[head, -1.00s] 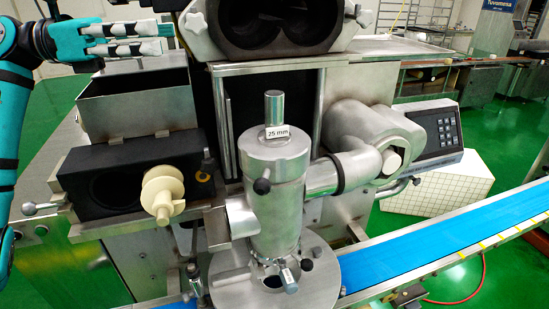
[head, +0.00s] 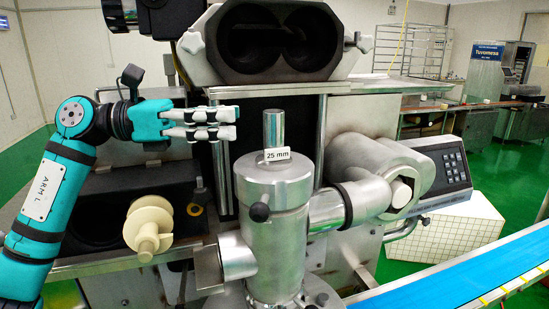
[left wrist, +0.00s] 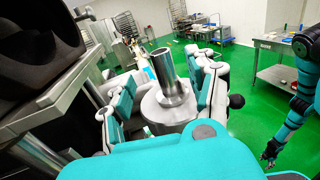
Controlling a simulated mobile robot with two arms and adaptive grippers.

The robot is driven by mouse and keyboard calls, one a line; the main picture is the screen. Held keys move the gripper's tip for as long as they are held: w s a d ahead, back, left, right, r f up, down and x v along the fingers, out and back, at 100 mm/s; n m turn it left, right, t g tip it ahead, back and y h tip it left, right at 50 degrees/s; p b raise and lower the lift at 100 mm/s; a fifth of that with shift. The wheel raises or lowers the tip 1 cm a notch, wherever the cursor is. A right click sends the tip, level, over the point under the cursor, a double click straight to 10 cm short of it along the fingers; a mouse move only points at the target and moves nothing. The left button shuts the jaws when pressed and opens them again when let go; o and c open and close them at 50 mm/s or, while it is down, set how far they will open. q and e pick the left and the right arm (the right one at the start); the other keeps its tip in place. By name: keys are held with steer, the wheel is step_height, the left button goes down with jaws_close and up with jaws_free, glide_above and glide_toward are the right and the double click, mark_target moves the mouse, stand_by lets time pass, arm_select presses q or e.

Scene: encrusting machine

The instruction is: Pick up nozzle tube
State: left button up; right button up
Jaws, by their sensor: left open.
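The nozzle tube (head: 274,128) is a shiny upright metal cylinder on top of the machine's round metal housing (head: 272,195), with a "25 mm" label at its base. My left gripper (head: 238,123) is open and empty, its fingers pointing right, just left of the tube in the head view. In the left wrist view the tube (left wrist: 167,72) shows upright ahead, between the two spread fingers, its hollow top visible. It does not appear to be touched. My right gripper (left wrist: 268,152) shows small and dark at the right of the left wrist view; its jaws are unclear.
A cream auger-like part (head: 148,228) sticks out of the black block below my left arm. A double-bored head (head: 280,42) stands behind and above the tube. A thick side pipe (head: 350,203) joins the housing at right. A blue conveyor (head: 470,275) runs at lower right.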

mark_target(274, 119)
arm_select(q)
steer(key=d, duration=0.2)
steer(key=shift+w+d+p, duration=0.1)
steer(key=shift+d+p, duration=0.25)
steer(key=shift+d, duration=0.05)
steer(key=d+p, duration=0.3)
steer(key=d, duration=0.2)
steer(key=shift+f, duration=0.1)
steer(key=shift+d, duration=0.15)
steer(key=shift+f, duration=0.1)
steer(key=c, duration=0.4)
jaws_close()
